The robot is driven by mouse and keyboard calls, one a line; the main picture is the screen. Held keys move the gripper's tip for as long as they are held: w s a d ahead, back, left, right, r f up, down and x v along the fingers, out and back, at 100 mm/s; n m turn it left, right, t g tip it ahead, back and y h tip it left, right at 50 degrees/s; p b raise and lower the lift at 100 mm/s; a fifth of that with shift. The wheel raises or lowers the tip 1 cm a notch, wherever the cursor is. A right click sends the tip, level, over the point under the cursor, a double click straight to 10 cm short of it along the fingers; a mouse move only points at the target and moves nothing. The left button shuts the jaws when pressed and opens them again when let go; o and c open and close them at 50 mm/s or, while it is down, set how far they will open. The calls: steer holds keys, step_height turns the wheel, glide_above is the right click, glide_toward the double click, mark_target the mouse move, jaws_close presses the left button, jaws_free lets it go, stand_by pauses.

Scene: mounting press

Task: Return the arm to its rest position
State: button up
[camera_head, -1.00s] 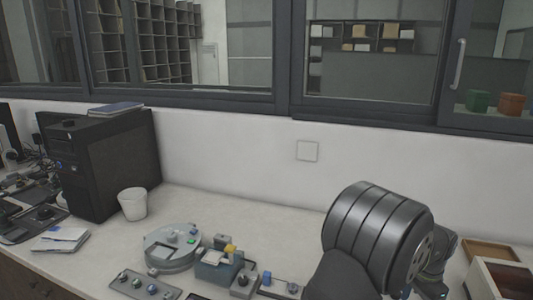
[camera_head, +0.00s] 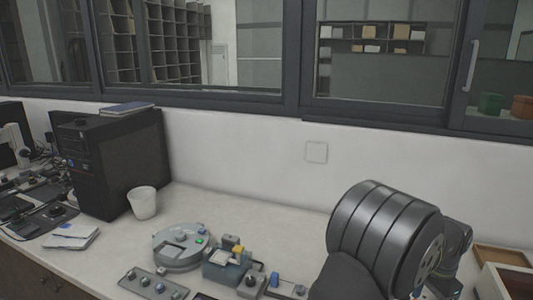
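My arm fills the lower right of the head view. Its large dark ribbed joint stands in front of the bench. My gripper is not visible, so I cannot see its fingers or whether it holds anything. Part of the bench behind my arm is hidden.
A control strip with knobs (camera_head: 152,284) lies at the front. A white cup (camera_head: 142,202) stands beside a black computer tower (camera_head: 112,160). A wooden tray (camera_head: 502,257) and a box (camera_head: 507,282) are at the right. The bench along the wall is clear.

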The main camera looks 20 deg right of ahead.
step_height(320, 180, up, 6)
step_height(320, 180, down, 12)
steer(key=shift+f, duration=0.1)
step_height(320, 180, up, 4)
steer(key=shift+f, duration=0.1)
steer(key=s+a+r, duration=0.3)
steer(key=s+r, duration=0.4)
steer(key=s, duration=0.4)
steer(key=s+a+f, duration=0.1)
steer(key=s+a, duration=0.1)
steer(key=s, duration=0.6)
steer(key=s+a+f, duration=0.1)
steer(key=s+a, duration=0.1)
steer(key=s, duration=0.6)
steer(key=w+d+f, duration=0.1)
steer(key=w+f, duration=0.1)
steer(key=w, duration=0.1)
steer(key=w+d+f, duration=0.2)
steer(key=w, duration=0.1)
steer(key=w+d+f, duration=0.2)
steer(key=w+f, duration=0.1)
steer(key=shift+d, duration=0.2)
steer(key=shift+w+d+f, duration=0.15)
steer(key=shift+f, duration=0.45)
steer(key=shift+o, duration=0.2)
